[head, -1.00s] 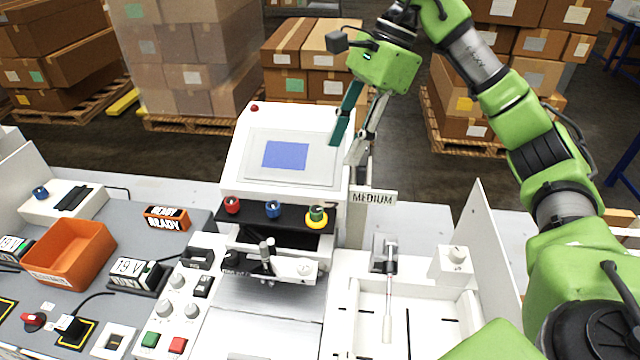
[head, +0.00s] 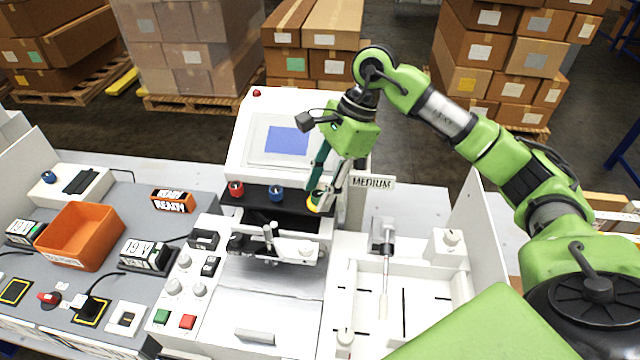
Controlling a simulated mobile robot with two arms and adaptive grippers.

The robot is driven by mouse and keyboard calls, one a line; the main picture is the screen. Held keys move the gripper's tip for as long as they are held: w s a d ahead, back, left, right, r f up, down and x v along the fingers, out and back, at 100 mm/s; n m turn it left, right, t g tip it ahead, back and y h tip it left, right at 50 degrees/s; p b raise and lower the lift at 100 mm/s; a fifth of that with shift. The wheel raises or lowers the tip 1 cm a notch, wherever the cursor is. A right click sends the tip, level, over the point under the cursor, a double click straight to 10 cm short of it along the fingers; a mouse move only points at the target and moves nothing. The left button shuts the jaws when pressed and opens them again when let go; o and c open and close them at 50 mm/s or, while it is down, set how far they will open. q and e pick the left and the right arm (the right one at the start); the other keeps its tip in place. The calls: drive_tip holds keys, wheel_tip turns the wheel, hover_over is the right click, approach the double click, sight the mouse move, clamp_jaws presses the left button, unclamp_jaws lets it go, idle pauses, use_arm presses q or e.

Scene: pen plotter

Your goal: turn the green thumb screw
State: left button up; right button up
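The green thumb screw, with a yellow ring (head: 313,206) at its base, is at the right end of the black strip below the screen. Its top is mostly hidden by my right gripper (head: 322,203). That gripper points down, with one finger at the left of the screw and the other at its right. The fingertips are at the screw, but I cannot tell whether they touch it. A red thumb screw (head: 236,189) and a blue one (head: 276,194) stand to the left on the same strip. My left gripper is not in view.
The plotter's screen panel (head: 270,139) rises right behind the strip. A MEDIUM sign (head: 372,183) stands close to the right of my gripper. An orange bin (head: 81,236) is at the left. Boxes on pallets stand behind.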

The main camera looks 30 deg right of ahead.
clamp_jaws()
